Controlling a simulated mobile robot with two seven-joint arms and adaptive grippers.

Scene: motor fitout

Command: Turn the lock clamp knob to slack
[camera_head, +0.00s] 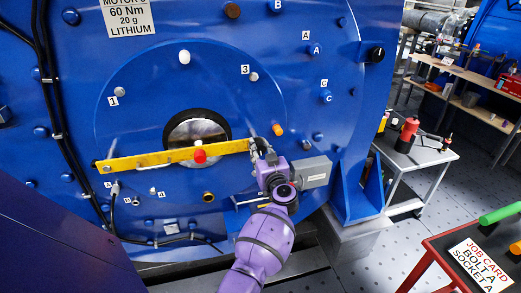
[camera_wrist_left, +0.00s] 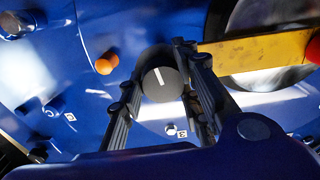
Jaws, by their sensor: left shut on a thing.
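The lock clamp knob (camera_wrist_left: 158,84) is a black round knob with a white pointer line. In the left wrist view it sits between the two dark fingers of my left gripper, its line close to upright with a slight tilt. In the head view my left gripper (camera_head: 262,147) is at the right end of the yellow bar (camera_head: 150,160), shut on the knob, which the fingers mostly hide there. The bar, which also shows in the wrist view (camera_wrist_left: 255,50), runs across the round opening of the blue motor housing (camera_head: 130,75) and carries a red knob (camera_head: 200,156). My right gripper is not in view.
An orange plug (camera_head: 278,130) sticks out close to my left gripper. Another black knob with a white mark (camera_head: 376,54) is at the housing's upper right. Black cables (camera_head: 55,120) run down the left. A grey table (camera_head: 420,152) and a red-framed stand (camera_head: 430,245) are at right.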

